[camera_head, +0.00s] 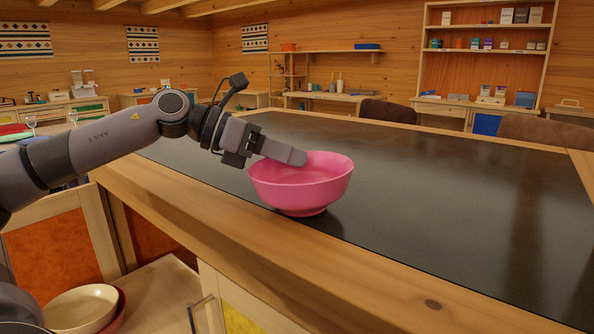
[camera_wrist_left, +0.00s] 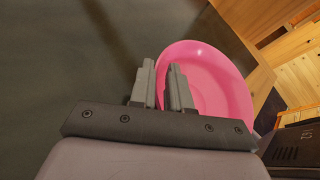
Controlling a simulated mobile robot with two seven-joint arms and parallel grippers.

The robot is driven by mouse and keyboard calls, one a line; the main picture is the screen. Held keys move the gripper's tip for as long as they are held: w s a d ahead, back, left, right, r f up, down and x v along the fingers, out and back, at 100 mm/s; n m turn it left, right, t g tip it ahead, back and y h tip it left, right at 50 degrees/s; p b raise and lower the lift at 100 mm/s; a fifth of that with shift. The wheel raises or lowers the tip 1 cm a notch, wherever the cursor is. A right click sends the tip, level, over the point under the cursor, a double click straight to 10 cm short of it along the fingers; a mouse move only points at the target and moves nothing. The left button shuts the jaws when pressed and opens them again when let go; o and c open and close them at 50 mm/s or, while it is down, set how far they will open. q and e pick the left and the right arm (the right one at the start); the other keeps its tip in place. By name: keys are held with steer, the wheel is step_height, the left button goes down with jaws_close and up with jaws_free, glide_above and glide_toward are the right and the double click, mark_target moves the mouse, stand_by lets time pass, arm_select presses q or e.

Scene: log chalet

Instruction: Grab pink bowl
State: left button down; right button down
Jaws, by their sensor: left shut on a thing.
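The pink bowl (camera_head: 302,190) stands upright on the dark tabletop, close to its wooden front edge. It looks empty. In the left wrist view the two fingers (camera_wrist_left: 163,88) are close together at the rim of the pink bowl (camera_wrist_left: 215,85). One finger lies over the inside of the bowl, and the other is outside it. My right gripper is in neither view.
The dark tabletop (camera_head: 430,190) is clear around the bowl and to the right. A wooden edge (camera_head: 330,265) runs along its front. A cream bowl (camera_head: 82,308) sits lower left on a shelf, on a reddish one. Brown chairs (camera_head: 388,111) stand behind the table.

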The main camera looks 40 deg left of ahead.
arm_select(q)
steer(key=shift+r, duration=0.15)
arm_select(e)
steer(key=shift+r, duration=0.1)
